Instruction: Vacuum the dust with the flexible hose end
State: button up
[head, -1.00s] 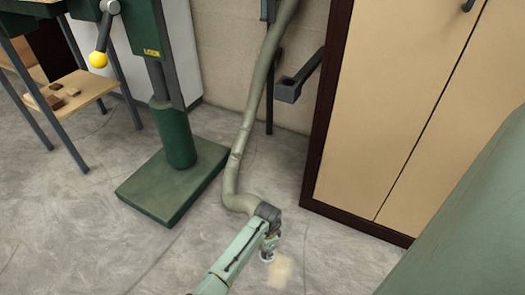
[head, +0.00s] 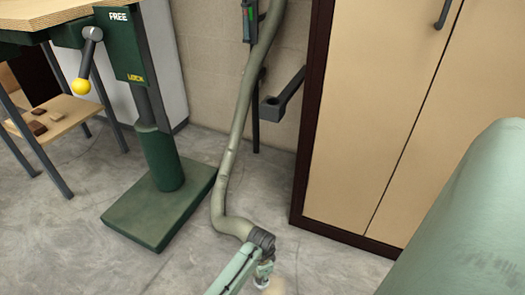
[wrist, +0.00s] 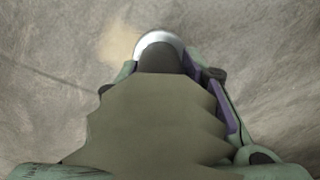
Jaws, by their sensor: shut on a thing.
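The flexible hose (head: 232,150) is a long olive-grey tube that hangs down the wall and bends near the floor toward my gripper (head: 262,278). My gripper is shut on the hose end, by its dark cuff (head: 262,240). In the wrist view the ribbed hose (wrist: 155,120) fills the lower middle, with a dark nozzle and a pale rim (wrist: 158,40) pointing at the floor. My gripper's fingers (wrist: 165,75) lie on both sides of it. The dust (head: 275,285) is a faint tan patch on the floor beside the nozzle; it also shows in the wrist view (wrist: 118,42), left of the rim.
A green pedestal base (head: 160,208) with a column stands left of the hose. A tan cabinet (head: 385,120) with a dark frame stands at the right. A dark bracket (head: 283,100) juts from the wall. Bare concrete floor (head: 170,268) lies in front.

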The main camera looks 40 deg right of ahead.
jog(key=shift+s+a+r+p, duration=0.1)
jog(key=shift+s+a+p, duration=0.2)
jog(key=shift+a, duration=0.25)
jog(key=shift+s+a+p, duration=0.15)
jog(key=shift+a+p, duration=0.2)
jog(key=shift+a, duration=0.2)
jog(key=shift+s+d+b, duration=1.1)
jog(key=shift+s+d, duration=0.2)
jog(key=shift+d, duration=2.1)
notch_tip(320, 180, up, 6)
jog(key=p, duration=0.7)
jog(key=shift+r, duration=0.1)
